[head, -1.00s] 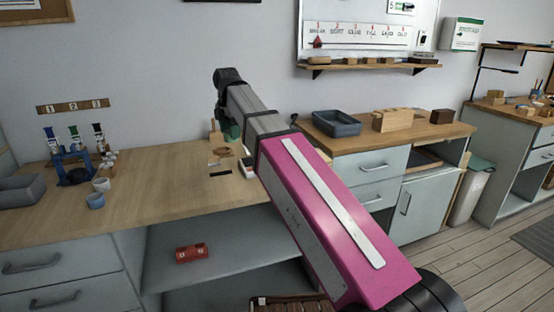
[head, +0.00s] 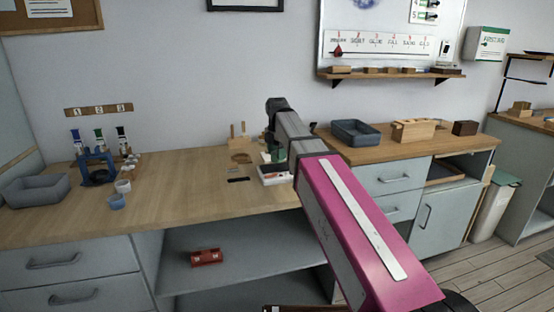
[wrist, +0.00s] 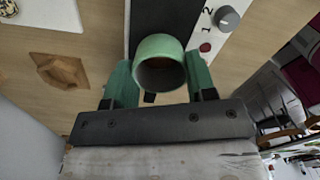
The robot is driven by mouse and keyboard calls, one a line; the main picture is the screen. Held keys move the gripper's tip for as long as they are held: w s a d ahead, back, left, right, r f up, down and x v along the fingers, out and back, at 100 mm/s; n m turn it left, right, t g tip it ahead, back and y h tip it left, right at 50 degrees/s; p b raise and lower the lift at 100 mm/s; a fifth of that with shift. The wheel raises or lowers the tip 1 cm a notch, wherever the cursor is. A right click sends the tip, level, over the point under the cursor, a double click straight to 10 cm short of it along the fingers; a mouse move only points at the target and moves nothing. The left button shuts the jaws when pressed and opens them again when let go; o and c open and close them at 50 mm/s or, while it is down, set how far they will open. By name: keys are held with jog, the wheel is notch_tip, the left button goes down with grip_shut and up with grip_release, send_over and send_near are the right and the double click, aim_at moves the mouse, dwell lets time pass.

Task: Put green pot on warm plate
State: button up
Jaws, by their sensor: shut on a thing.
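The green pot (wrist: 158,62) is held between the green fingers of my gripper (wrist: 160,85), its round open mouth facing the wrist camera. The warm plate, a white unit with a dark top (wrist: 150,12), a grey knob and a red light, lies beyond the pot in the wrist view. In the head view the warm plate (head: 273,181) stands on the wooden counter below my arm's end. My arm hides part of it there. I cannot tell whether the pot touches the plate.
A wooden hexagonal piece (wrist: 62,72) lies on the counter beside the warm plate. A blue rack with bottles (head: 97,168), small cups (head: 117,201) and a grey tray (head: 36,189) stand at left. A dark tray (head: 355,132) sits on the right counter.

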jog(key=shift+f, duration=1.3)
jog(key=shift+f, duration=0.15)
jog(key=o, duration=0.9)
notch_tip(320, 180, up, 12)
jog(key=shift+r, duration=0.2)
